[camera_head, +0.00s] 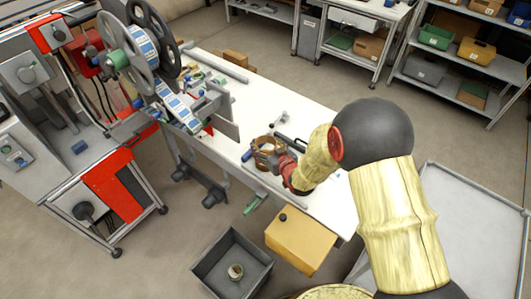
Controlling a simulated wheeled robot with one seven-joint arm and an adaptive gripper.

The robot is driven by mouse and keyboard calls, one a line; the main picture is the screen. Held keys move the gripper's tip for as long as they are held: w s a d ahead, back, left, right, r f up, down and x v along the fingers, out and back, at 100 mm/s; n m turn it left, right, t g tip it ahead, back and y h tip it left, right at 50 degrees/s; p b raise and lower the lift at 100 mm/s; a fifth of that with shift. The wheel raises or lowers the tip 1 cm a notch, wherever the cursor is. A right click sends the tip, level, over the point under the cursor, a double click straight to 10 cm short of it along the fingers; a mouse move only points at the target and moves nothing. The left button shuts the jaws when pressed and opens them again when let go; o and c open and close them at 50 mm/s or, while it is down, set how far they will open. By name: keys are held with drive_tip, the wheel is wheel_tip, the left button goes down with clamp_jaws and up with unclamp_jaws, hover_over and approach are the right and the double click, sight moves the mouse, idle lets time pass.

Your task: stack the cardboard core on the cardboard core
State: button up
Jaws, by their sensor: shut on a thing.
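A brown cardboard core (264,141) shows as a ring at the front part of the white worktable, at my gripper's fingers. My gripper (272,154) is shut on this core; the fingers and wrist hide part of it. I cannot tell whether the core touches the table or is held just above it, or whether another core is under it. A small round piece, perhaps another cardboard core (235,271), lies in the grey bin on the floor.
The white table (312,198) has small tools behind my gripper. A labelling machine with reels (128,50) stands at the left. A yellow-topped cabinet (300,238) and the grey bin (214,253) are in front. Shelves with coloured bins (477,52) stand at the back right.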

drive_tip(key=shift+w+a+f+b, duration=0.1)
drive_tip(key=shift+w+f+b, duration=0.15)
drive_tip(key=shift+f, duration=0.55)
drive_tip(key=shift+w+f+b, duration=0.2)
drive_tip(key=shift+w+f, duration=0.05)
drive_tip(key=shift+f, duration=0.55)
drive_tip(key=shift+w+a+f+b, duration=0.1)
drive_tip(key=shift+w+f+b, duration=0.15)
drive_tip(key=shift+f, duration=0.55)
drive_tip(key=shift+f+b, duration=0.4)
drive_tip(key=shift+f, duration=0.05)
drive_tip(key=shift+f, duration=0.2)
drive_tip(key=o, duration=1.1)
drive_tip(key=shift+o, duration=0.2)
